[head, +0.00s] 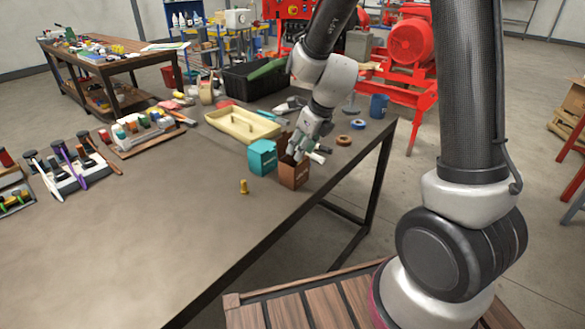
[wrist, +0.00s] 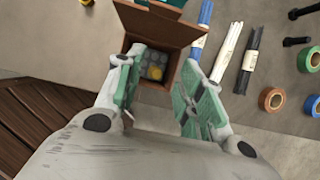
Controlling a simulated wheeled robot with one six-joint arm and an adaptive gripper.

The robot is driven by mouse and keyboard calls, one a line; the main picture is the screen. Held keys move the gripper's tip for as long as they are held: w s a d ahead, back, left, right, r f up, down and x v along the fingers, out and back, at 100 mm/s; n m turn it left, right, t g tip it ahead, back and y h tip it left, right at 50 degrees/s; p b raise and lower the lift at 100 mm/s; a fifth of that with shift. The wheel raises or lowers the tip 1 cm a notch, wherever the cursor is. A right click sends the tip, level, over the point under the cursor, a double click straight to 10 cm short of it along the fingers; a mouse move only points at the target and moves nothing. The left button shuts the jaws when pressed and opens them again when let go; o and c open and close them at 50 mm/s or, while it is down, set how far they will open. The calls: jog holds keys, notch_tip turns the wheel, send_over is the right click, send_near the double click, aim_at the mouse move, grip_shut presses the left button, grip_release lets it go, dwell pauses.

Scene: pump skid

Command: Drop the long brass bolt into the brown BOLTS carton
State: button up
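The brown carton (head: 294,175) stands open near the table's right edge. In the wrist view its flap (wrist: 146,20) and inside show; several grey round pieces lie in it with a brass-yellow round piece (wrist: 156,73) among them. That piece looks like a bolt head; its length cannot be seen. My gripper (head: 297,150) is directly over the carton. In the wrist view my gripper (wrist: 158,80) has its fingers wide apart with nothing between them. A short brass bolt (head: 243,186) stands upright on the table left of the carton. Any label on the carton is unreadable.
A teal carton (head: 262,157) adjoins the brown one. A cream tray (head: 240,124) lies behind, a black crate (head: 255,78) farther back. Tape rolls (head: 343,140) and a blue mug (head: 378,106) are to the right. The front left tabletop is clear.

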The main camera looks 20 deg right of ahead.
jog(key=v, duration=1.2)
jog(key=shift+w, duration=0.1)
jog(key=s+d+r+n+h, duration=0.1)
jog(key=s+d+r+n, duration=0.1)
jog(key=s+d+n, duration=0.2)
jog(key=s+d+r+n+h, duration=0.1)
jog(key=s+d+r+n, duration=0.2)
jog(key=s+n, duration=0.8)
jog(key=s+d+r+n, duration=0.2)
jog(key=s+d+n, duration=0.2)
jog(key=n, duration=0.9)
jog(key=s, duration=0.3)
jog(key=shift+s+d+r+n+t+h, duration=0.2)
jog(key=shift+d+r+n+t+h, duration=0.1)
jog(key=shift+d+n+h, duration=0.1)
